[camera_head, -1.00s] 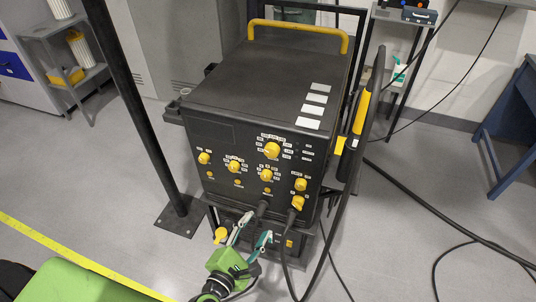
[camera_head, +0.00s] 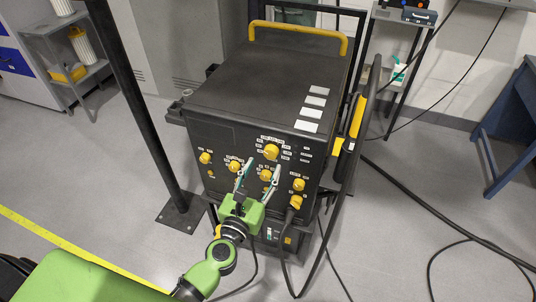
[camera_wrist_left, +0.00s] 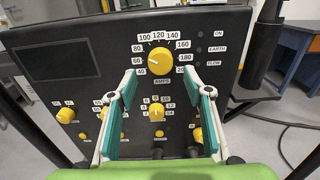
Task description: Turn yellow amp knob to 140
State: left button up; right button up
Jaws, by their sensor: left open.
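The yellow amp knob (camera_head: 271,152) is the largest knob, high on the black machine's front panel. In the left wrist view the amp knob (camera_wrist_left: 160,61) has a number scale around it, and its pale mark appears to point left, near 60. My left gripper (camera_head: 259,172) is open, its fingertips in front of the panel just below the amp knob. In the left wrist view the left gripper (camera_wrist_left: 161,80) has its teal-padded fingers spread to either side below the knob, with nothing between them. My right gripper is out of view.
Smaller yellow knobs, such as the one at lower centre (camera_wrist_left: 157,113), sit below on the panel. A cable plug (camera_head: 295,203) sticks out at lower right. A dark post (camera_head: 133,110) stands left of the machine (camera_head: 260,85). Cables lie on the floor at right.

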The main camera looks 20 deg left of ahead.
aim_at(269, 155)
pick_arm(q)
jog(key=shift+w+d+p, duration=0.15)
jog(key=shift+w+p, duration=0.15)
jog(key=shift+w, duration=2.1)
jog(key=c, duration=1.1)
